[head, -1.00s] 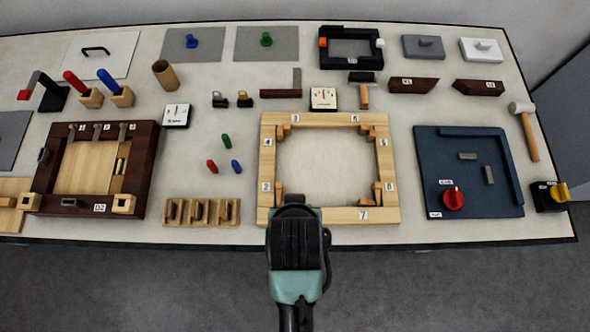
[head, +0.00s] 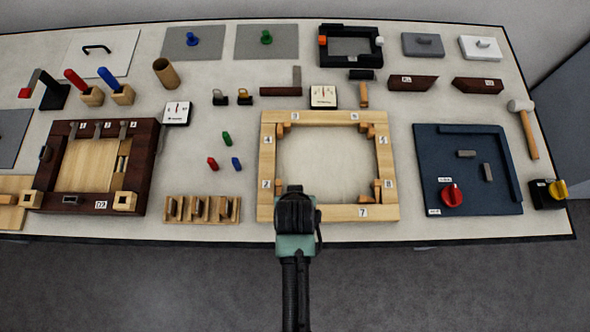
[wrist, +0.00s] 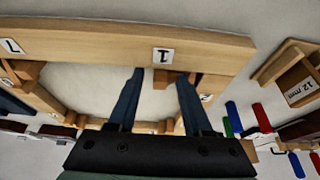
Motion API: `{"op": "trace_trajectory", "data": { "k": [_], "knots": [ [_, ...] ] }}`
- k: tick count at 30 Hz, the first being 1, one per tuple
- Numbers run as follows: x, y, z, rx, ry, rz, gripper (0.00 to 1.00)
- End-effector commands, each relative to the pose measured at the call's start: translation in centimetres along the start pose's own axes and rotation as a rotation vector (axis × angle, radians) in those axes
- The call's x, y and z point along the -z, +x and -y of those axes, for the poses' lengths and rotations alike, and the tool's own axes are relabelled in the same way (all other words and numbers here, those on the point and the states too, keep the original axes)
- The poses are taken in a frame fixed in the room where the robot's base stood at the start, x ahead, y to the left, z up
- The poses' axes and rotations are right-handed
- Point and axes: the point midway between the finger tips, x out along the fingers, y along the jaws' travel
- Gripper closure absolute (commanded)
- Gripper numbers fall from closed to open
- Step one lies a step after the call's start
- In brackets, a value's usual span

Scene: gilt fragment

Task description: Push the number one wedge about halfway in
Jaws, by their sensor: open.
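A light wooden frame (head: 268,160) lies on the table with numbered labels and small wedges at its inside corners. The label 1 (wrist: 162,56) shows on the frame's near bar in the wrist view; in the head view my gripper covers that area. A wooden wedge (wrist: 198,78) shows at that bar's inner edge, right of the label and partly behind a finger. I cannot tell if a finger touches the wedge.
The frame's middle (head: 325,160) is open and clear. A wooden block rack (head: 202,209) stands to the left, with red, green and blue pegs (head: 226,138) behind it. A dark blue panel (head: 440,155) with a red knob lies to the right.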

Motion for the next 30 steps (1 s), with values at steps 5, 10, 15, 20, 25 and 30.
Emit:
{"op": "trace_trajectory", "data": {
  "k": [5, 10, 15, 20, 25, 30],
  "knots": [
    [0.01, 0.06, -0.01, 0.000, 0.000, 0.000, 0.50],
    [0.01, 0.04, -0.01, 0.000, 0.000, 0.000, 0.66],
    [0.00, 0.04, -0.01, 0.000, 0.000, 0.000, 0.97],
    [-0.01, 0.03, -0.01, 0.000, 0.000, 0.000, 1.00],
    [-0.01, 0.03, -0.01, 0.000, 0.000, 0.000, 1.00],
    [-0.02, 0.03, -0.01, 0.000, 0.000, 0.001, 1.00]
  ]
}}
